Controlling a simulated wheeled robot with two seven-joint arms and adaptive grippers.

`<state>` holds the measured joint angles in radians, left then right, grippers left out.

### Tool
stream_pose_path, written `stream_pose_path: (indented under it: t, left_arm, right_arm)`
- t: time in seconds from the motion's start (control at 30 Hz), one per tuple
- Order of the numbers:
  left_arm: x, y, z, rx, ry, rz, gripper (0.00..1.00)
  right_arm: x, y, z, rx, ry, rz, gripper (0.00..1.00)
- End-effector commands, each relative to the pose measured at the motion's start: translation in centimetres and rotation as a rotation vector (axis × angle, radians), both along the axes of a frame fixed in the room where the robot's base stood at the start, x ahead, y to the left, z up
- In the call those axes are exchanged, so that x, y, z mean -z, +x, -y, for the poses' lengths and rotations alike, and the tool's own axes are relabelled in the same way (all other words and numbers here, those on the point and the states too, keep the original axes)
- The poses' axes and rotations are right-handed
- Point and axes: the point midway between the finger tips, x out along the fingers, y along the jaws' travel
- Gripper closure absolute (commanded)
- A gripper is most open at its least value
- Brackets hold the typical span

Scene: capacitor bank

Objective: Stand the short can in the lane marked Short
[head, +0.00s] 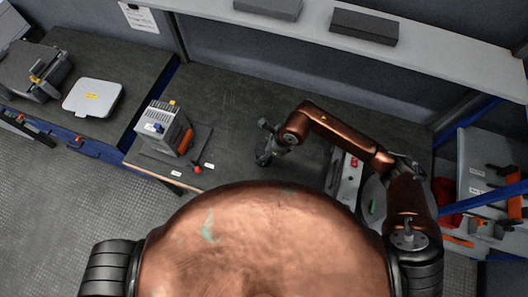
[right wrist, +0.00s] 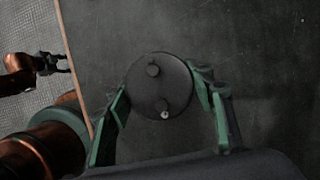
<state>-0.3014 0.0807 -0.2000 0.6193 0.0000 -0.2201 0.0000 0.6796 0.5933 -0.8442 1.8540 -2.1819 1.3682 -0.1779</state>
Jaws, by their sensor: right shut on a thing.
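In the right wrist view a dark round can (right wrist: 160,84) with two terminals on its top sits between the green-padded fingers of my right gripper (right wrist: 160,100), which is shut on it. In the head view my right gripper (head: 267,147) is over the middle of the dark bench; the can is hard to make out there. My left gripper (right wrist: 62,63) shows small at the left of the right wrist view, its jaws apart and empty.
A grey tray (head: 346,178) is to the right, under my right arm. The bench's back middle is clear.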

Motion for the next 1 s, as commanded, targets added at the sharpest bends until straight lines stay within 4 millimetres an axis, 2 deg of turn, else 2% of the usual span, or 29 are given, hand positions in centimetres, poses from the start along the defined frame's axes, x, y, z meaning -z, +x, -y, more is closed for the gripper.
stream_pose_path:
  t: [0.1, 0.37, 0.57, 0.93, 0.97, 1.0]
  left_arm:
    - [0.1, 0.0, 0.0, 0.0, 0.0, 0.0, 0.6]
    - [0.1, 0.0, 0.0, 0.0, 0.0, 0.0, 0.6]
    - [0.0, 0.1, 0.0, 0.0, 0.0, 0.002, 0.6]
    - [0.3, 0.2, 0.1, 0.0, -0.001, 0.002, 0.6]
    - [0.2, 0.2, 0.1, 0.0, -0.001, 0.002, 0.6]
    - [0.1, 0.2, 0.1, 0.0, -0.001, 0.002, 0.6]
  right_arm:
    - [1.1, 1.0, -0.1, 0.001, 0.003, 0.0, 0.94]
    - [2.5, 2.0, 0.1, 0.001, 0.001, 0.0, 0.94]
    - [5.0, 1.9, 0.0, 0.0, 0.003, 0.0, 0.94]
    - [5.5, 2.0, 0.1, -0.001, 0.002, 0.003, 0.94]
    - [5.6, 1.9, 0.1, -0.001, 0.0, 0.0, 0.49]
    - [5.5, 1.9, 0.1, -0.001, 0.0, 0.0, 0.46]
